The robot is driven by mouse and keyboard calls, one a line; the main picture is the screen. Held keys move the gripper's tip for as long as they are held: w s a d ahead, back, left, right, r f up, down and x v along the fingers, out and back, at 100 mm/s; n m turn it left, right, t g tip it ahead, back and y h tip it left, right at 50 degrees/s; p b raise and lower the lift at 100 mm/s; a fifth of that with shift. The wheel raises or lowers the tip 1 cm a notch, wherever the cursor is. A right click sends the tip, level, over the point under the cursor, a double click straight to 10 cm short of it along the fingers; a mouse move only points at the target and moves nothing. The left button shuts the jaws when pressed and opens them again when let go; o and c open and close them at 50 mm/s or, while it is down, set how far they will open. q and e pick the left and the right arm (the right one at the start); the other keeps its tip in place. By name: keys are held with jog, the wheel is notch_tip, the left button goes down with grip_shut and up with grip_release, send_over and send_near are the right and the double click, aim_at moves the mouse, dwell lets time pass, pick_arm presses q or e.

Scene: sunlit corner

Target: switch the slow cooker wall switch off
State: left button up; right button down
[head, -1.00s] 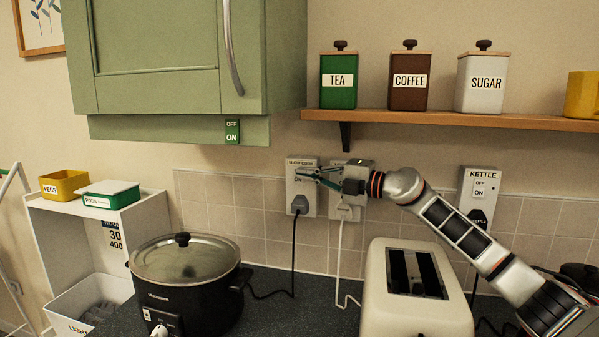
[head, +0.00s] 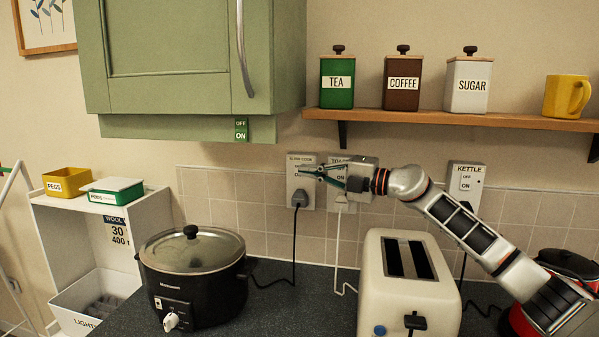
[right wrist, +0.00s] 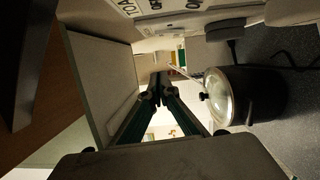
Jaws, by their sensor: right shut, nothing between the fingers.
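The slow cooker wall switch (head: 297,186) is a pale plate labelled SLOW COOK on the tiled wall, with a dark plug and cord below it. My right gripper (head: 304,170) reaches in from the right, shut and empty, its thin green fingertips in front of the switch's upper half. They partly hide the rocker, so I cannot tell its position or whether they touch it. The right wrist view also shows the closed fingertips (right wrist: 160,92). The black slow cooker (head: 196,294) with a lid stands on the counter below. My left gripper is not in view.
A toaster switch plate (head: 337,203) sits right beside, partly behind my gripper. The kettle switch (head: 467,181) is farther right. A cream toaster (head: 375,292) stands below my arm. A shelf (head: 440,117) with canisters and a green cabinet (head: 170,50) are above.

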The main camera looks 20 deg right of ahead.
jog(key=b+v, duration=0.1)
jog(key=v, duration=0.6)
jog(key=shift+d, duration=0.5)
jog(key=shift+s+f, duration=0.1)
